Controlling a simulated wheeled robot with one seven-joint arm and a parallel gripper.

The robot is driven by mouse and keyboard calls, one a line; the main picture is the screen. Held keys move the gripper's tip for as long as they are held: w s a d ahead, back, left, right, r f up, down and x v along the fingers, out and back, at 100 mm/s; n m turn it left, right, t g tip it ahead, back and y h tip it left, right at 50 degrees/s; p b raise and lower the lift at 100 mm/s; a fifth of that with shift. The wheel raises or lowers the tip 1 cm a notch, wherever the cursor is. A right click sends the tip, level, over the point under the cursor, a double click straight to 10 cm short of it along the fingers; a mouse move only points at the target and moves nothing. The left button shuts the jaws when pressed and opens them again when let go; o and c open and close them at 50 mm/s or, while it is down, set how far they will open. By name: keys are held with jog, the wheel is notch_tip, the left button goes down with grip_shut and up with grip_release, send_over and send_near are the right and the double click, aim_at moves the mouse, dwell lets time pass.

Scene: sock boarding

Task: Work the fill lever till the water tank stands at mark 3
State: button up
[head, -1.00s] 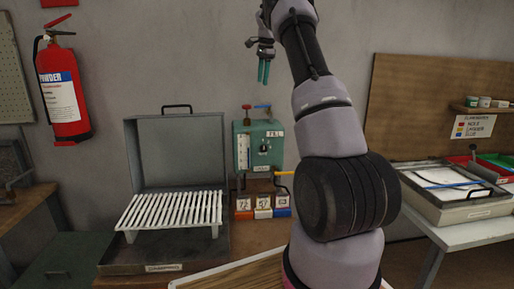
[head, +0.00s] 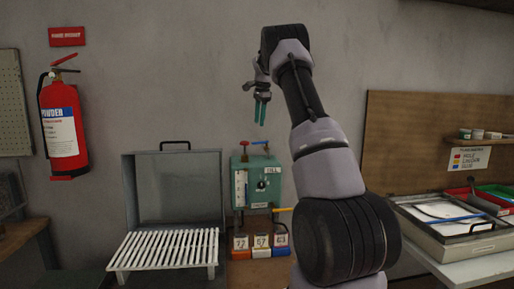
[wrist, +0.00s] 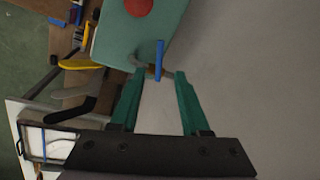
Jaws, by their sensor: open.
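The water tank is a green box (head: 268,185) at the back wall, with a pale upright gauge strip (head: 240,189) on its left front. The level and marks are too small to read. On its top are a red handle (head: 244,144) and a blue handle (head: 261,142); I cannot tell which is the fill lever. My gripper (head: 260,113) points down above the tank, open and empty. In the wrist view the blue handle (wrist: 159,60) shows beyond and between the open teal fingertips (wrist: 155,78), with a red disc (wrist: 138,7) on the tank's top.
Several numbered blocks (head: 260,245) stand below the tank, near a yellow handle (head: 283,210). An open grey case (head: 174,190) with a white slatted rack (head: 165,249) is to the left. A fire extinguisher (head: 62,130) hangs on the wall. A tray bench (head: 450,235) is at right.

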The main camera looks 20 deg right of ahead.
jog(key=f, duration=0.3)
jog(key=w+f, duration=0.1)
jog(key=f, duration=0.5)
jog(key=shift+w, duration=0.4)
grip_shut()
jog(key=shift+r, duration=0.1)
dwell(0.7)
